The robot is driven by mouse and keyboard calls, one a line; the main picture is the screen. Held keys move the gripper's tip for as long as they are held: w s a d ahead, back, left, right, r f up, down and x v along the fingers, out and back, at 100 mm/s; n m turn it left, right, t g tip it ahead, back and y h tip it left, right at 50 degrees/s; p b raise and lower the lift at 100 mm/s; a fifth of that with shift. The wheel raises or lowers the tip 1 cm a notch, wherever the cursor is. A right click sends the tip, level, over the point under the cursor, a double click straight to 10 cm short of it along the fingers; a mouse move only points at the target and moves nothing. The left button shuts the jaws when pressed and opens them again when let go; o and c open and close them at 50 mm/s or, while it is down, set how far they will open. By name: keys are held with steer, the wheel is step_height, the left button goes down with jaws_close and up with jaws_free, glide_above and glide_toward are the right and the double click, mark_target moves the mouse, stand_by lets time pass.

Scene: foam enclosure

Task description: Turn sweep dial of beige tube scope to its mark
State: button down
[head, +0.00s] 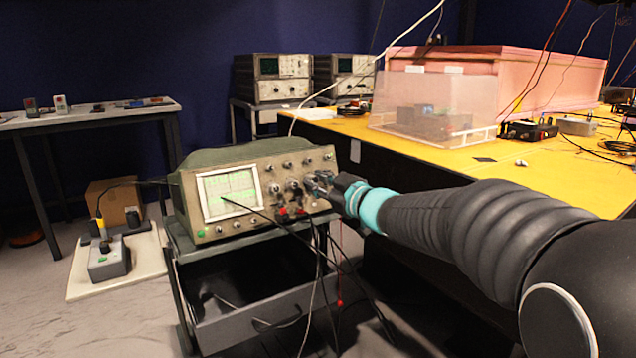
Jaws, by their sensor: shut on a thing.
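The beige tube scope (262,188) stands on a dark cart, its front panel facing me. Its screen (229,193) at the left of the panel glows with a green trace. Several knobs (291,186) sit to the right of the screen. My gripper (322,184) reaches in from the right and is at the right part of the panel, shut on a knob there, which I take to be the sweep dial. The gripper hides that dial and its mark, so I cannot read the dial's angle.
The dark cart (262,325) has an open drawer under the scope, with cables hanging in front. A yellow table (475,170) with a clear box (420,105) and a pink foam block (520,75) stands at the right. A side table (85,116) is at the left.

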steer(key=c, duration=1.3)
jaws_free()
steer(key=v, duration=1.2)
steer(key=shift+f, duration=0.1)
